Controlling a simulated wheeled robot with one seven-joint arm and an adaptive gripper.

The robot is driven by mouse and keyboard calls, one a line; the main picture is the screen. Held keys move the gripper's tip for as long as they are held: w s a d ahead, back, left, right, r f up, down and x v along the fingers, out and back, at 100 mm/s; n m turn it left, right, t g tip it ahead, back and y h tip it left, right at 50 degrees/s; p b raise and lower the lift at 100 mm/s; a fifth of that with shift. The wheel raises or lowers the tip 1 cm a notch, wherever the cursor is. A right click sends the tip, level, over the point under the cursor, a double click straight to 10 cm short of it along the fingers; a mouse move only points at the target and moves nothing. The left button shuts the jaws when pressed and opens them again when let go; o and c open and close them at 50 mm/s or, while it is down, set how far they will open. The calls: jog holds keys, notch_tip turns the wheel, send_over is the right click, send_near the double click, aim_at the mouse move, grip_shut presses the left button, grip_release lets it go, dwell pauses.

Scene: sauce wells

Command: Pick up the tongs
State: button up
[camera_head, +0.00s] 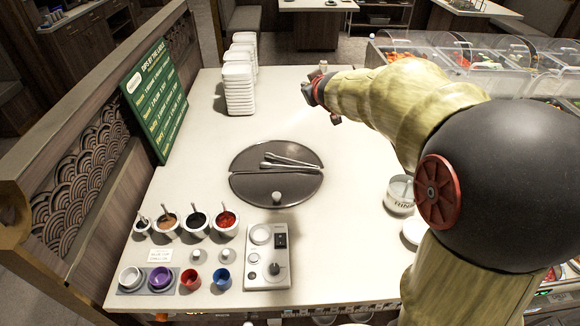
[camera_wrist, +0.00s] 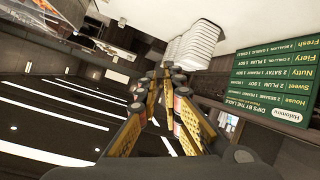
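The silver tongs (camera_head: 289,160) lie on a dark round two-part lid (camera_head: 250,188) in the middle of the white counter. The tongs are not visible in the wrist view.
Stacked white trays (camera_head: 239,85) stand at the back left, near a green sign board (camera_head: 153,97). Several sauce bowls (camera_head: 197,222), small cups (camera_head: 191,279) and a control box (camera_head: 267,256) fill the front left. A white container (camera_head: 398,199) stands at right. The counter around the lid is clear.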

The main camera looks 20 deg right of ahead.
jog(key=w+d+f+n+t+y+p, duration=0.15)
jog(key=w+d+f+n+y, duration=0.45)
jog(key=w+f, duration=0.75)
jog(key=s+d+f+g+y, duration=0.1)
jog(key=s+f+y, duration=0.1)
jog(key=f, duration=0.5)
jog(key=s+d+f+g+y+p, duration=0.1)
jog(key=s+f+y, duration=0.1)
jog(key=f, duration=0.5)
jog(key=s+f+n+g+y, duration=0.1)
jog(key=s+f+y, duration=0.1)
jog(key=f, duration=0.5)
jog(key=shift+s+d+g+y, duration=0.35)
jog(key=shift+s+d+y, duration=0.05)
jog(key=shift+s, duration=0.4)
jog(key=shift+s+f, duration=0.2)
jog(key=shift+f, duration=0.1)
jog(key=shift+a+f, duration=0.2)
jog(key=shift+f, duration=0.05)
jog(key=b+x, duration=0.1)
jog(key=x, duration=0.5)
jog(key=shift+w+a+f, duration=0.1)
jog(key=shift+a, duration=0.1)
jog(key=b+x, duration=0.1)
jog(key=x, duration=0.4)
jog(key=shift+f+b, duration=0.15)
jog(key=shift+b, duration=0.2)
